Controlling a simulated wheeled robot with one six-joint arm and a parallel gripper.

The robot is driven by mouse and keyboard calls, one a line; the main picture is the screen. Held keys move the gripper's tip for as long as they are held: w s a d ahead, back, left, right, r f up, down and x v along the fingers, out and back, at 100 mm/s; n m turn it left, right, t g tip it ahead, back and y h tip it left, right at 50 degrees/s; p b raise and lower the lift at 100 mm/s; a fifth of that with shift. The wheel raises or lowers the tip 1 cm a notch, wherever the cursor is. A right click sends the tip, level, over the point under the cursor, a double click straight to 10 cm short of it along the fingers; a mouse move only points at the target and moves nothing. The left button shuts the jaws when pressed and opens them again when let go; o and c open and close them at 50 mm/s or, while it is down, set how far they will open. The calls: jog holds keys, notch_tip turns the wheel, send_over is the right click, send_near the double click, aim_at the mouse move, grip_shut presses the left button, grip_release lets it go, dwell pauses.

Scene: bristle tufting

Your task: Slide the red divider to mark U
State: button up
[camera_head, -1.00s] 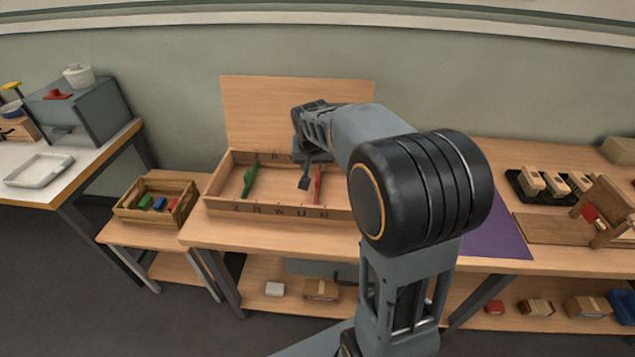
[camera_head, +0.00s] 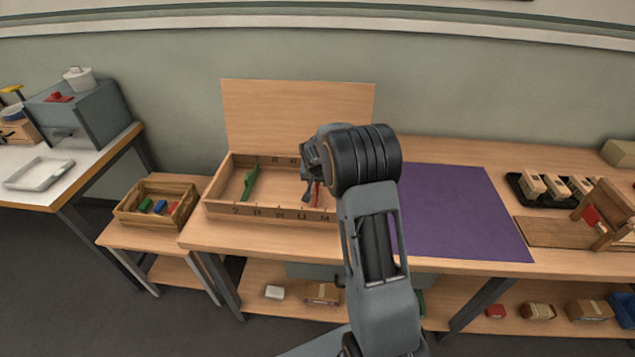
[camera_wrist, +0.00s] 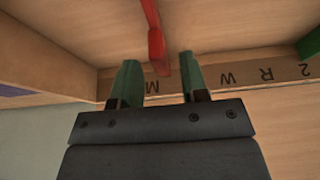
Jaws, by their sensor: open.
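The red divider (camera_head: 317,193) stands in the wooden box (camera_head: 225,207), right of the middle and partly hidden by my gripper in the head view. In the wrist view the red divider (camera_wrist: 156,45) shows between my open green-tipped fingers, with a gap on each side. Its end is near mark M (camera_wrist: 152,87). Mark U (camera_head: 298,217) is legible on the front wall in the head view, left of M; in the wrist view a finger seems to hide it. My gripper (camera_wrist: 158,62) is open; contact with the divider cannot be told.
A green divider (camera_head: 249,182) stands toward the box's left end. A crate of coloured blocks (camera_head: 131,213) is to the left. A purple mat (camera_head: 455,215) lies on the bench to the right, with a black tray (camera_head: 519,191) beyond. The box middle between the dividers is clear.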

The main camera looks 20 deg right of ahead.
jog(key=shift+x, duration=0.95)
grip_shut()
